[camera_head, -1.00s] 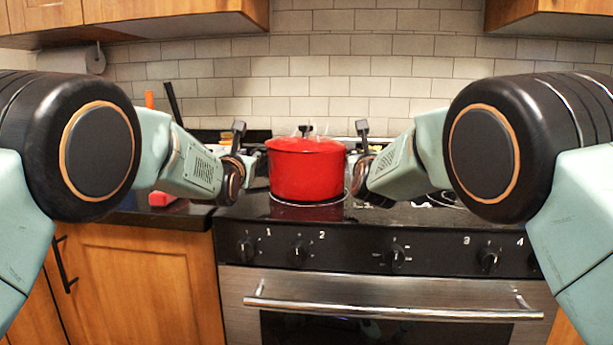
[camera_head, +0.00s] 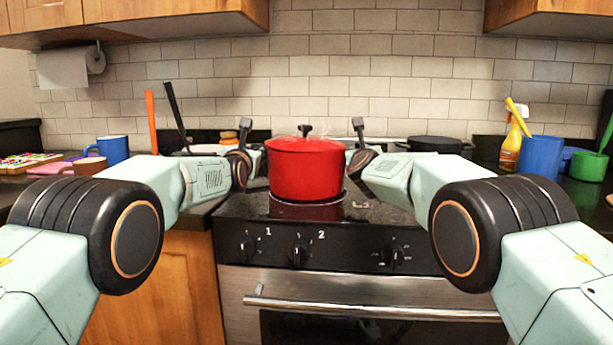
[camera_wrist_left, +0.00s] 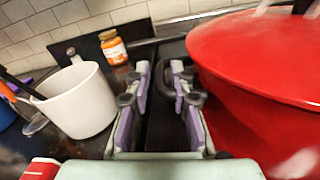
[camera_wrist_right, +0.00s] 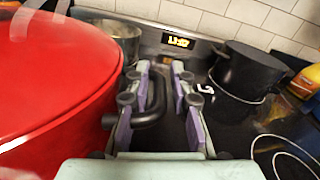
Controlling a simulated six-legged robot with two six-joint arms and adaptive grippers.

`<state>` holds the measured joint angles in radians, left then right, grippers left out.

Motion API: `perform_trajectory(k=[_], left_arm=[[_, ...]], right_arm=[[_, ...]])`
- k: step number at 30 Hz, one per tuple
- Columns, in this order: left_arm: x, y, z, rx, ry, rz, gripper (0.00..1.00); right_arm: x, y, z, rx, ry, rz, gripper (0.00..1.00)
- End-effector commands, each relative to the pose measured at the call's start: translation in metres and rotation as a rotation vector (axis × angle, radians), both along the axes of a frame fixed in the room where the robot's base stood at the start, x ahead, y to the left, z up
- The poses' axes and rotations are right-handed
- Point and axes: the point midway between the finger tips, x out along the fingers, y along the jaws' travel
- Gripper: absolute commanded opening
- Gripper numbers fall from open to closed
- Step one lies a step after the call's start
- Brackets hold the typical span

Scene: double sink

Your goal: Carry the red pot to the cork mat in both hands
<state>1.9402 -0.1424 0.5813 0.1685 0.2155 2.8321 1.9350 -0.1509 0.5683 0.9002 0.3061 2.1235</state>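The red pot (camera_head: 306,170) stands upright with its lid on, on the cooktop's front burner. Its left black handle (camera_wrist_left: 187,88) shows in the left wrist view. My left gripper (camera_head: 247,143) is at the pot's left side, fingers apart, with the handle reaching in at its right finger. The right black handle (camera_wrist_right: 152,112) shows in the right wrist view. My right gripper (camera_head: 357,143) is at the pot's right side, fingers apart, with the handle reaching between them past the left finger. Neither gripper is closed on a handle. I cannot make out the cork mat.
A white crock (camera_wrist_left: 78,102) and an orange-labelled jar (camera_wrist_left: 113,47) stand left of the pot. A black pot (camera_wrist_right: 246,78) sits on the cooktop to the right. A blue container (camera_head: 540,156) and spray bottle (camera_head: 512,145) stand on the right counter. The tiled wall is behind.

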Motion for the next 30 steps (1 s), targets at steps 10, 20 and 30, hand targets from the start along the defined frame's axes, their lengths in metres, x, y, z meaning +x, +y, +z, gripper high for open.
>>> perform_trajectory(k=[10, 20, 30], left_arm=[[0.0007, 0.0002, 0.0004, 0.000, -0.001, 0.000, 0.22], [0.0007, 0.0001, 0.0004, 0.000, -0.001, 0.000, 0.00], [0.0006, 0.0001, 0.0005, 0.000, -0.001, 0.000, 0.00]], right_arm=[[0.0007, -0.0003, 0.0004, 0.000, -0.001, 0.000, 0.22], [0.0007, -0.0003, 0.0005, 0.000, -0.001, 0.000, 0.00], [0.0006, -0.0001, 0.0005, 0.000, -0.001, 0.000, 0.00]])
